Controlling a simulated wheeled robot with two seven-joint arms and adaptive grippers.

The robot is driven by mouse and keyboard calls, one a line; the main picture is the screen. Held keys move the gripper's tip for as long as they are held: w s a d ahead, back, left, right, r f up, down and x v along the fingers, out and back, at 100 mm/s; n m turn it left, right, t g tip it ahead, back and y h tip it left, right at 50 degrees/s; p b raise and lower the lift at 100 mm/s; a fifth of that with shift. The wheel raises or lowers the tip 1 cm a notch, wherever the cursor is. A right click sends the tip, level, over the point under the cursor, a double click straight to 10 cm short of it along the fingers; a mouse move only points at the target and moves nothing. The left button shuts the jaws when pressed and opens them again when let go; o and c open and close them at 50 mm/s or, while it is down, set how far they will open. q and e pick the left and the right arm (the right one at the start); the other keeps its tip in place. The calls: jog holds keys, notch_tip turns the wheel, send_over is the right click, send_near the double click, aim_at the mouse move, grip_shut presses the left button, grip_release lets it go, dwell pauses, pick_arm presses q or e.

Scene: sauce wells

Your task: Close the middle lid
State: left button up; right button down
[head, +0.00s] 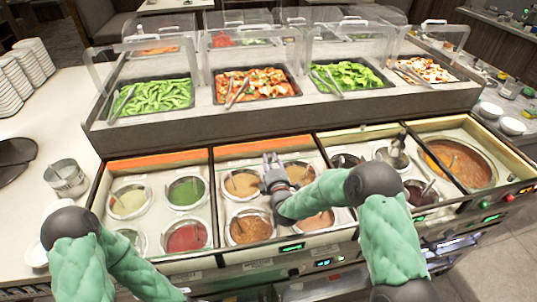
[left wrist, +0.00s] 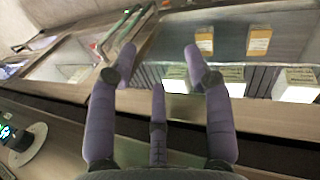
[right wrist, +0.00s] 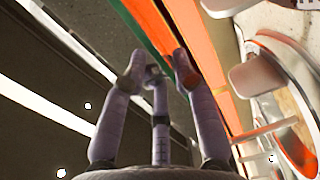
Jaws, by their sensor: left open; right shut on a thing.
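The middle sauce section (head: 216,185) holds several round wells of brown and tan sauces and is uncovered. An orange-faced strip (head: 240,155) runs along its back edge, seemingly the raised middle lid seen nearly edge-on. My right gripper (head: 272,163) reaches across the wells to this strip. In the right wrist view its fingers (right wrist: 160,68) are closed at the edge of the dark panel beside the orange face (right wrist: 205,65); the exact contact is partly hidden. My left gripper (left wrist: 160,60) is open and empty in the left wrist view; the head view does not show its fingers.
A left section (head: 107,180) with green and red sauces and a right soup well (head: 462,165) flank the middle. Food trays under clear covers (head: 247,50) stand behind. A metal pot (head: 66,178) and stacked plates (head: 30,62) are on the left counter.

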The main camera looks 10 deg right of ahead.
jog(key=shift+w+r, duration=0.15)
jog(key=shift+r, duration=0.5)
jog(key=c, duration=1)
grip_release()
jog(key=shift+f, duration=0.15)
jog(key=shift+f, duration=0.15)
